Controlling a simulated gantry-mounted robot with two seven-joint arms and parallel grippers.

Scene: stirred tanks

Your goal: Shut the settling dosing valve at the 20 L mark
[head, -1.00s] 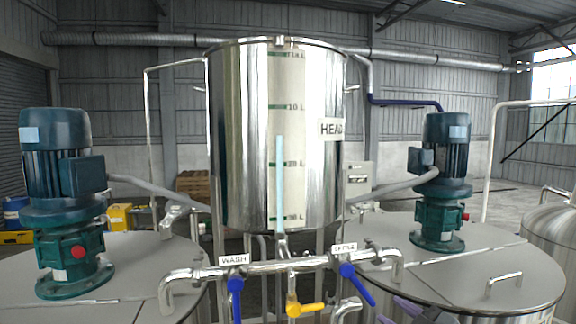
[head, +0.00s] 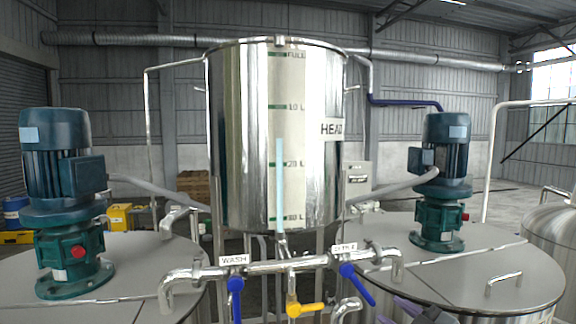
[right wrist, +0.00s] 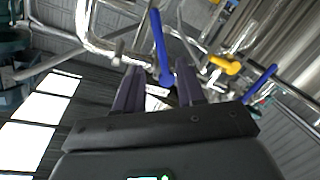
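The settling valve's blue handle (head: 357,284) hangs slanted down to the right under the right label (head: 344,247), whose print is blurred. On the HEAD tank (head: 230,130), the pale blue level column (head: 280,180) tops out about midway between the 10 L and 20 L marks. My right gripper (head: 393,313) is at the bottom edge of the head view, below and right of that handle. In the right wrist view its purple fingers (right wrist: 158,75) are apart, with a blue handle (right wrist: 160,45), seemingly the settling one, showing between them; contact cannot be told. My left gripper is out of view.
The WASH valve's blue handle (head: 235,298) points down at the left of the pipe (head: 290,265). A yellow handle (head: 305,309) sits between the two blue ones. Motors (head: 58,180) and (head: 441,170) stand on the tank lids either side.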

